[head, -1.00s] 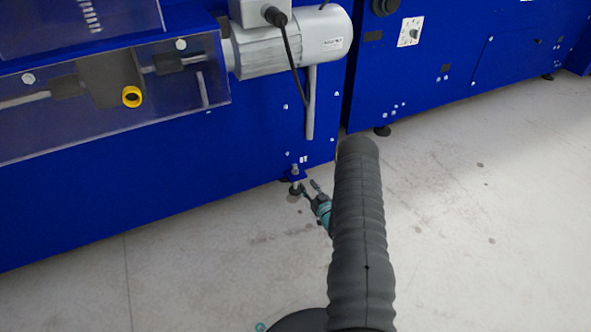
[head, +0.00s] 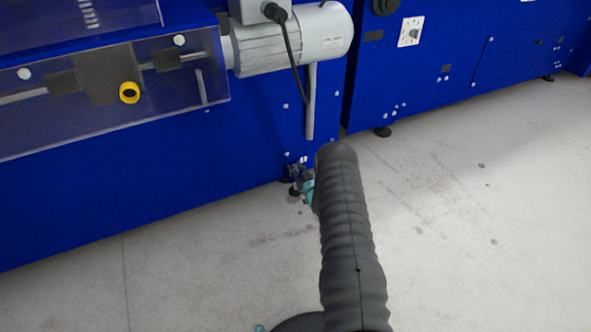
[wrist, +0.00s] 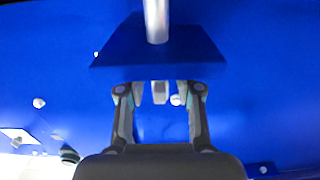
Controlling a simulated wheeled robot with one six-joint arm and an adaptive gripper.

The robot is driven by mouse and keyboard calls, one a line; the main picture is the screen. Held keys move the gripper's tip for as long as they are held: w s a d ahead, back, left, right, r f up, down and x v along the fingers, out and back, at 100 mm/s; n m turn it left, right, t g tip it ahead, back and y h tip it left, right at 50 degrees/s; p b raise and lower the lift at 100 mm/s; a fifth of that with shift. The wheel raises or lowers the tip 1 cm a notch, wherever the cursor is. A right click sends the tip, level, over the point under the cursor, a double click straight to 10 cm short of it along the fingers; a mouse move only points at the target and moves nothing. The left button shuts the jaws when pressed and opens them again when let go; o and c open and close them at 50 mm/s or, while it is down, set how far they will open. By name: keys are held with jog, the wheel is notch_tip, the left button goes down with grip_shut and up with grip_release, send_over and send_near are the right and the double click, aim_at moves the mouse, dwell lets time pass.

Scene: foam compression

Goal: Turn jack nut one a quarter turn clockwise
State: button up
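The jack is at the lower right corner of the blue machine, above its dark foot (head: 294,192). In the wrist view a bright metal rod (wrist: 156,20) meets a blue bracket plate (wrist: 158,52). A small grey piece (wrist: 160,92), which looks like the jack nut, shows beyond the plate's edge. My gripper (wrist: 159,94) is open, with one fingertip on each side of this piece and narrow gaps between. Whether the fingertips are level with it in depth I cannot tell. In the head view my gripper (head: 299,180) is at the jack and partly hides it.
The blue machine (head: 180,180) rises behind the jack, with a grey motor (head: 290,42) and a vertical grey bar (head: 310,100) above. A second blue machine (head: 450,60) stands to the right. The concrete floor (head: 480,230) is clear in front.

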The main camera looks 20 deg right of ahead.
grip_shut()
jog(key=shift+h, duration=0.3)
jog(key=m+h, duration=0.1)
jog(key=h, duration=0.1)
jog(key=m+h, duration=0.2)
jog(key=h, duration=0.1)
jog(key=shift+a+m+g, duration=0.15)
jog(key=shift+m+g, duration=0.15)
jog(key=m+g+h, duration=0.1)
jog(key=m+h, duration=0.1)
jog(key=h, duration=0.1)
jog(key=m+g+h, duration=0.2)
jog(key=h, duration=0.1)
jog(key=shift+m, duration=0.3)
jog(key=m+g+h, duration=0.4)
jog(key=g, duration=0.1)
jog(key=shift+g+h, duration=0.3)
jog(key=shift+h, duration=0.1)
jog(key=shift+m+g+h, duration=0.8)
jog(key=shift+m+g, duration=0.9)
jog(key=shift+g, duration=0.5)
jog(key=shift+d+m+g, duration=0.2)
jog(key=shift+m+g, duration=0.3)
jog(key=shift+g, duration=0.3)
